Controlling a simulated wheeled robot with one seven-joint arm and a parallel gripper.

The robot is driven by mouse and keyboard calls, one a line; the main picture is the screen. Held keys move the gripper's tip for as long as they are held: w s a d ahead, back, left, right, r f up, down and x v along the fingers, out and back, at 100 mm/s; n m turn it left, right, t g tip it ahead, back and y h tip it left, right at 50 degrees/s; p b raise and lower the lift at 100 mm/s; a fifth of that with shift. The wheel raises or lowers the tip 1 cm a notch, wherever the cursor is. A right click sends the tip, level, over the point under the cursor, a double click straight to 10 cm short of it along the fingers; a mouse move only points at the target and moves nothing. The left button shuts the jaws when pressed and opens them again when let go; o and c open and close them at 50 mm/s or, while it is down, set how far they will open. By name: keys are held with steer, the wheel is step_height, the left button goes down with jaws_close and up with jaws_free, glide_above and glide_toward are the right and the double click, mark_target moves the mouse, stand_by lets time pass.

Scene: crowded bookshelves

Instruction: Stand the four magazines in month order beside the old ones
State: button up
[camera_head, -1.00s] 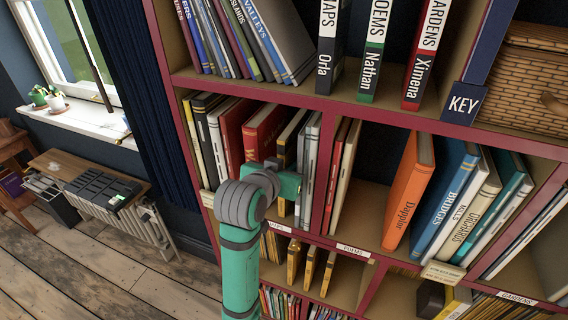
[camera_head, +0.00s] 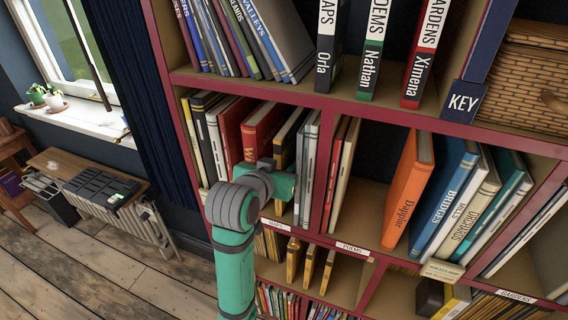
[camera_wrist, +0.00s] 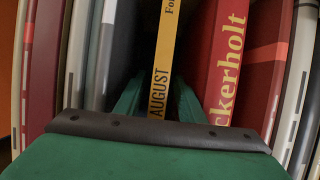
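A yellow magazine with AUGUST on its spine (camera_wrist: 163,75) stands in the middle row, between greyish books on the left of the wrist view and the red Ockerholt-type book (camera_wrist: 228,60) on the right. My gripper (camera_wrist: 159,85) has its two green fingers on either side of the AUGUST spine, with a dark gap at the left finger. I cannot tell whether the right finger touches it. In the head view my gripper (camera_head: 285,185) is at the middle-left compartment and hides the spine's lower part. Several yellow-spined magazines (camera_head: 310,266) stand in the compartment below.
Books (camera_head: 235,125) crowd the compartment left of my gripper, and pale thin ones (camera_head: 310,150) stand close on its right. A shelf divider (camera_head: 323,170) follows. An orange Doppler book (camera_head: 410,190) leans in the right compartment, with free room on its left.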

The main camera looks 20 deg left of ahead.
steer(key=v, duration=0.9)
steer(key=shift+s, duration=0.3)
steer(key=shift+w+r, duration=0.1)
